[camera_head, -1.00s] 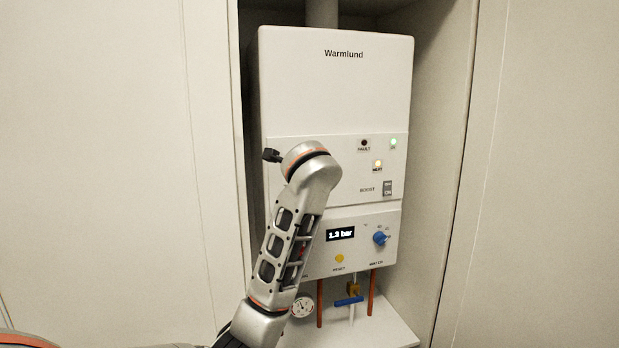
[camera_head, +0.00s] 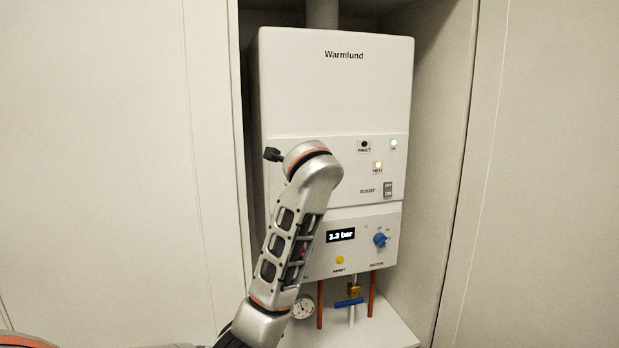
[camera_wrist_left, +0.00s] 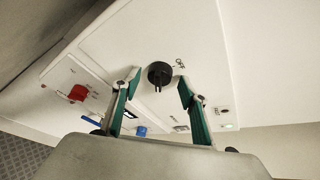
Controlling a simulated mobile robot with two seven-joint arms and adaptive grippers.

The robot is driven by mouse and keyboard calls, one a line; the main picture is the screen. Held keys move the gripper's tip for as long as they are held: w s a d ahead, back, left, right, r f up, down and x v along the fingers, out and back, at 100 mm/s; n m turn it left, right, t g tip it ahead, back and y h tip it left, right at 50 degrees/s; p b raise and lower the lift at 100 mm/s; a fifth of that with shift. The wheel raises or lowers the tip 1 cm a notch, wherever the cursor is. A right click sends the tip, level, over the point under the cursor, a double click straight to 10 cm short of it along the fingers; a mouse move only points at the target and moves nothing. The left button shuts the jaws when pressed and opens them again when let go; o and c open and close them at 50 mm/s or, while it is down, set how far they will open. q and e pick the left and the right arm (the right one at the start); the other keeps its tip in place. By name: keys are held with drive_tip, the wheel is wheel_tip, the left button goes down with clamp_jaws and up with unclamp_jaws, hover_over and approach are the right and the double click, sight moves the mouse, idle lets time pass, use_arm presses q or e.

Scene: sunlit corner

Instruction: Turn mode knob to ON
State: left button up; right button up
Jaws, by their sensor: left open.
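The mode knob, a round black knob (camera_wrist_left: 158,76) with a raised grip bar, sits on the white heater panel in the left wrist view. Small dark markings (camera_wrist_left: 180,64) are printed beside it. In the head view my arm hides the knob. My left gripper (camera_wrist_left: 159,80) is open, with its green fingers on either side of the knob in the picture. Whether the fingers touch it, I cannot tell. My right gripper is not in view.
The white heater (camera_head: 335,90) stands in a recess between pale panels. Its front has a blue knob (camera_head: 380,239), a yellow reset button (camera_head: 340,260) and a pressure display (camera_head: 340,235). Copper pipes (camera_head: 372,293) and a blue-handled valve (camera_head: 349,302) hang below.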

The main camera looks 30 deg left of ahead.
use_arm(q)
drive_tip(key=v, duration=1.2)
drive_tip(key=w+d+f+n+h, duration=0.1)
drive_tip(key=w+d+f+h, duration=0.15)
drive_tip(key=f, duration=0.75)
drive_tip(key=w+d+f+n+h, duration=0.1)
drive_tip(key=w+d+f, duration=0.15)
drive_tip(key=f, duration=0.65)
drive_tip(key=s+d+f+n+h, duration=0.1)
drive_tip(key=s+d+f+n, duration=0.1)
drive_tip(key=f, duration=0.9)
drive_tip(key=s+d+f+n+h, duration=0.1)
drive_tip(key=d+f+n+h, duration=0.1)
drive_tip(key=f, duration=0.8)
drive_tip(key=s+d+f+n+h, duration=0.1)
drive_tip(key=s+f+n, duration=0.3)
drive_tip(key=s+f, duration=0.8)
drive_tip(key=s+d+f+n+g+h, duration=0.1)
drive_tip(key=s+d+f+n, duration=0.3)
drive_tip(key=s+f, duration=0.9)
drive_tip(key=shift+s+d+n+g+h, duration=0.35)
drive_tip(key=shift+s+h, duration=0.4)
drive_tip(key=shift+s, duration=0.4)
